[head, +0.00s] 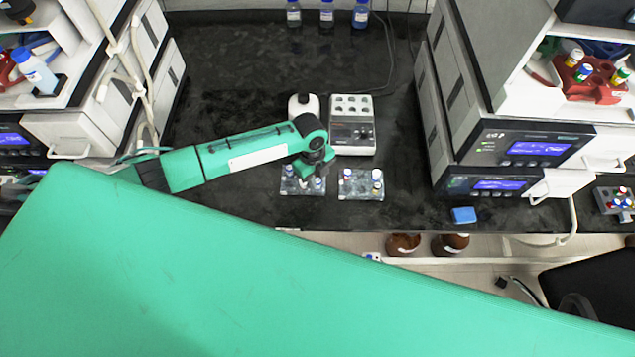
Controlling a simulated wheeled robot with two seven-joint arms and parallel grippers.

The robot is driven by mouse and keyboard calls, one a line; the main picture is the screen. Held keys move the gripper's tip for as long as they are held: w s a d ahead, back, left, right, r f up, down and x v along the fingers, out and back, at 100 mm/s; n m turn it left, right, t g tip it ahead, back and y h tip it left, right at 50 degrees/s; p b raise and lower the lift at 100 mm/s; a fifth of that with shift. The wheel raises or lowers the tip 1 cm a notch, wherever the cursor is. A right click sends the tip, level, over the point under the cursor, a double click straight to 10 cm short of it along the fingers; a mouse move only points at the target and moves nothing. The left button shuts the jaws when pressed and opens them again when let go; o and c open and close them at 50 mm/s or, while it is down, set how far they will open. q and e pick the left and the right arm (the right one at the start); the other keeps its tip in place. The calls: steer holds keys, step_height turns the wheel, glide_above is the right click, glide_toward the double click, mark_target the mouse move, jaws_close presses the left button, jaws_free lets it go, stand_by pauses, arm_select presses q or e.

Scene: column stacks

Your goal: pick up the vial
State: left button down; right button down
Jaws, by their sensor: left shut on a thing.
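My left gripper (312,174) reaches in from the left and points down over the left clear rack (290,190) on the black bench. It is shut on a vial, which the gripper and wrist mostly hide. I cannot tell whether that vial is still seated in the rack or clear of it. Small vials show in the left rack beside the gripper, one of them at its left side (288,170). A second clear rack (360,191) stands just to the right with several small vials, some with dark or red caps. My right gripper is not in view.
A grey-white block device (353,125) with round wells and a white bottle (304,106) stand behind the gripper. Instrument stacks (520,150) flank the bench. A blue block (464,215) lies at the front right. Bench between the right rack and right stack is free.

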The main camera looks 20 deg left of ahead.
mark_target(317, 179)
arm_select(q)
steer(key=shift+r, duration=0.55)
step_height(317, 179, up, 19)
steer(key=b, duration=0.4)
steer(key=c, duration=2.2)
jaws_free()
steer(key=shift+w, duration=0.15)
